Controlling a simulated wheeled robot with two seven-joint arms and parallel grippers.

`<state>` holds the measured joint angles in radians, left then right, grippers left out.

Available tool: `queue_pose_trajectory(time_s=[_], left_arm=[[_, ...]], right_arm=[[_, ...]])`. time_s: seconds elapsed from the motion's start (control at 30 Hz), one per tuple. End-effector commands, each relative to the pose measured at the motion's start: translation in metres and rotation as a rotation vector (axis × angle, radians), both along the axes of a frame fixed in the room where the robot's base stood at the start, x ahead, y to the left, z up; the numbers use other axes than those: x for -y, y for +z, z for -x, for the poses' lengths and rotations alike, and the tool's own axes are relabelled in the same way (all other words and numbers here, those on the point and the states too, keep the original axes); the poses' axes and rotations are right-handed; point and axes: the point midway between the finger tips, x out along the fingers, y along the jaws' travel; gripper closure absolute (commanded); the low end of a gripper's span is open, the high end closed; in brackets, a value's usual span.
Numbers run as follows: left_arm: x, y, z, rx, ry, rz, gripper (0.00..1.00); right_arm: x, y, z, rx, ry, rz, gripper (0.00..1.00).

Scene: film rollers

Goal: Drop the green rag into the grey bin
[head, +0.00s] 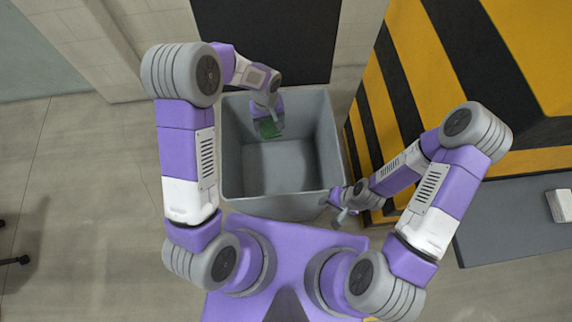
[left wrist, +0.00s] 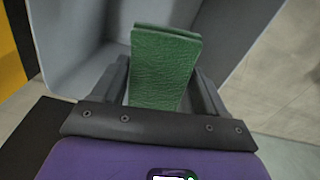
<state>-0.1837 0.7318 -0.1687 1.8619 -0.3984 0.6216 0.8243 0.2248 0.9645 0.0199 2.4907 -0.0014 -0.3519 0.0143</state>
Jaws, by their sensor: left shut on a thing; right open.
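The green rag (head: 268,128) is in my left gripper (head: 266,117), inside the outline of the grey bin (head: 227,160) near its back wall in the head view. In the left wrist view the rag (left wrist: 163,68) stands folded between the two dark fingers of my left gripper (left wrist: 163,88), which is shut on it. The grey bin's walls (left wrist: 75,45) show around and beyond the rag there. The bin's visible floor is empty. My right gripper (head: 340,207) is open and empty by the bin's front right corner.
A yellow and black striped block (head: 400,85) stands close to the right of the bin. A dark panel (head: 265,35) is on the wall behind it. A grey platform (head: 515,222) lies at the right. The floor (head: 90,170) to the left is mostly clear.

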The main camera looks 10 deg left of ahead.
Motion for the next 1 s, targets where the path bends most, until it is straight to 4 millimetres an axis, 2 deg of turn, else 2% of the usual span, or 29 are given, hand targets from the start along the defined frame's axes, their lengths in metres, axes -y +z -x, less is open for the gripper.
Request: queue_pose_trajectory(time_s=[0.03, 0.17, 0.37, 0.7, 1.0], left_arm=[[0.005, -0.009, -0.007, 0.002, 0.039, -0.006, 0.55], [0.010, -0.018, -0.016, 0.008, 0.102, -0.011, 0.55], [0.010, -0.031, -0.016, 0.008, 0.111, -0.010, 0.55], [0.010, -0.070, -0.016, 0.007, 0.108, -0.010, 0.55], [0.010, -0.076, -0.016, 0.009, 0.107, -0.009, 0.55]], right_arm=[[0.000, -0.002, 0.000, 0.000, 0.000, 0.000, 0.54], [0.000, -0.005, 0.000, 0.000, 0.000, 0.000, 0.54], [0.000, -0.014, 0.000, 0.000, 0.000, 0.000, 0.54], [0.000, -0.040, 0.000, 0.000, 0.000, 0.000, 0.54], [0.000, -0.043, 0.000, 0.000, 0.000, 0.000, 0.54]])
